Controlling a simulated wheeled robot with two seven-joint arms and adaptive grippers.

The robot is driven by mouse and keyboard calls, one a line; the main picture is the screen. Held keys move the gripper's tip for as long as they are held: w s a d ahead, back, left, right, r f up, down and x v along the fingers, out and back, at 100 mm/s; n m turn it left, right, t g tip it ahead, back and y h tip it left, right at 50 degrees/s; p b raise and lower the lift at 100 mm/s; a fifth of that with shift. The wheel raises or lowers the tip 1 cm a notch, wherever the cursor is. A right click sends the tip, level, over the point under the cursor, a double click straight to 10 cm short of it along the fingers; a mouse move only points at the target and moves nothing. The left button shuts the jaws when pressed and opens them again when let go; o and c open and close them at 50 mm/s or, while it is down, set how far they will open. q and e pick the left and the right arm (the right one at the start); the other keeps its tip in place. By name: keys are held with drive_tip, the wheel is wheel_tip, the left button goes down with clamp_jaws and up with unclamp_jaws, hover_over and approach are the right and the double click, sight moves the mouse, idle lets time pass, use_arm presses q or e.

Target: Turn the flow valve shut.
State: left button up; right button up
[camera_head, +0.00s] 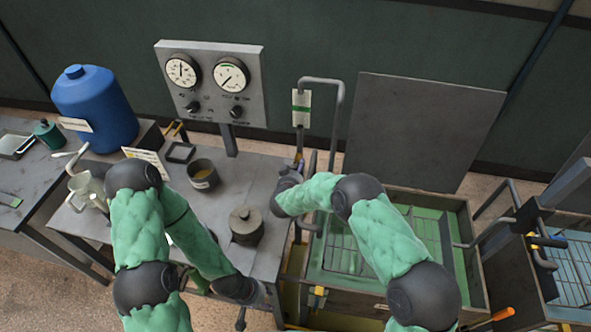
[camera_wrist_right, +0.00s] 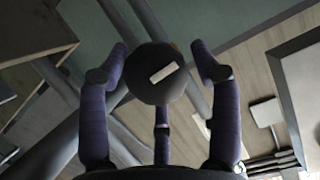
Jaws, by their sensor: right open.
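A dark round knob (camera_wrist_right: 150,88) with a pale rectangular mark is in the right wrist view; I take it to be the flow valve. My right gripper (camera_wrist_right: 160,55) is open, with purple fingers on both sides of the knob and a third below. Gaps show beside the knob, and contact is not clear. In the head view my right gripper (camera_head: 297,170) is small and partly hidden by its wrist, beside the upright pipe (camera_head: 338,120). The valve cannot be made out there. My left gripper (camera_head: 262,296) is low, by the bench's front edge; its fingers are not clear.
A gauge panel (camera_head: 212,84) stands behind the grey bench (camera_head: 262,172). A lidded dark pot (camera_head: 246,222), an open pot (camera_head: 202,174) and a blue barrel (camera_head: 95,108) are to the left. A green-lined tank (camera_head: 470,240) stands right of the pipe.

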drive_tip(key=shift+s, duration=0.1)
drive_tip(key=v, duration=1.2)
